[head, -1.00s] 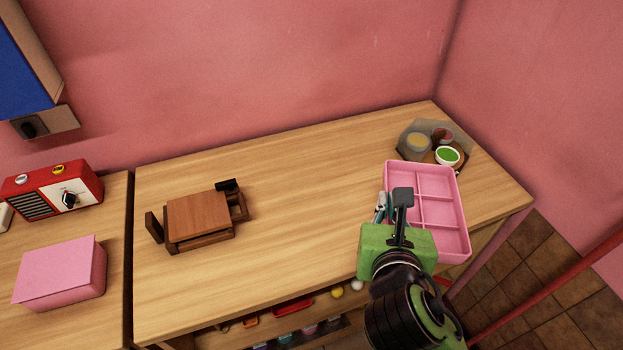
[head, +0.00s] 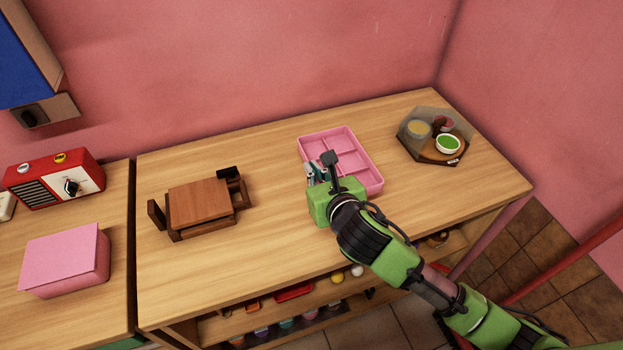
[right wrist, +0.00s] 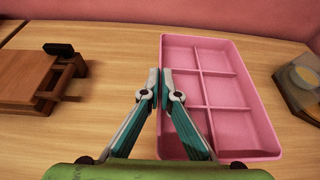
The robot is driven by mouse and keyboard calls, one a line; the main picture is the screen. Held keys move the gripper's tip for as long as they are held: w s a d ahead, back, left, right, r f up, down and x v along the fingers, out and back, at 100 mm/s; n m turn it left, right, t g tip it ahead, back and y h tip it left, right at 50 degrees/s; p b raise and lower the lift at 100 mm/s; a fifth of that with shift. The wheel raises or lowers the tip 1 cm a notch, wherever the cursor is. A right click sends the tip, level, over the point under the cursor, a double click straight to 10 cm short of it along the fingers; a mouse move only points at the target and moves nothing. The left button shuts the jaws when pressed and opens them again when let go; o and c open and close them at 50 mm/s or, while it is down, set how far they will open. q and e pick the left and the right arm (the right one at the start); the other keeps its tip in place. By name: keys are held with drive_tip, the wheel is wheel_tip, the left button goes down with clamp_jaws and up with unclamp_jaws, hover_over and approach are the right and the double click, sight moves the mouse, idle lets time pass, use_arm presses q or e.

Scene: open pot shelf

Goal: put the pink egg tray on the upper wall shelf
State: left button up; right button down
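The pink egg tray (head: 358,150) is a shallow box with several compartments, over the middle-right of the wooden table in the head view. My right gripper (head: 318,171) is at its near left side. In the right wrist view, the two fingertips (right wrist: 160,82) are closed on the tray's left wall, one on each side. The same tray (right wrist: 222,65) fills the middle right there. I cannot tell whether its underside touches the table. My left gripper is not in view. I cannot make out the upper wall shelf.
A dark angular tray with small bowls (head: 435,150) stands right of the egg tray. A brown wooden item (head: 199,203) stands left of it. A red radio (head: 52,182) and a pink box (head: 66,262) are farther left. A blue-fronted wall unit (head: 25,60) hangs upper left.

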drive_tip(key=shift+w+a+f, duration=0.2)
drive_tip(key=shift+w+f, duration=0.4)
drive_tip(key=shift+f, duration=0.1)
drive_tip(key=shift+w+f, duration=0.2)
drive_tip(key=shift+f, duration=1.65)
drive_tip(key=shift+f, duration=0.1)
drive_tip(key=c, duration=2.3)
unclamp_jaws()
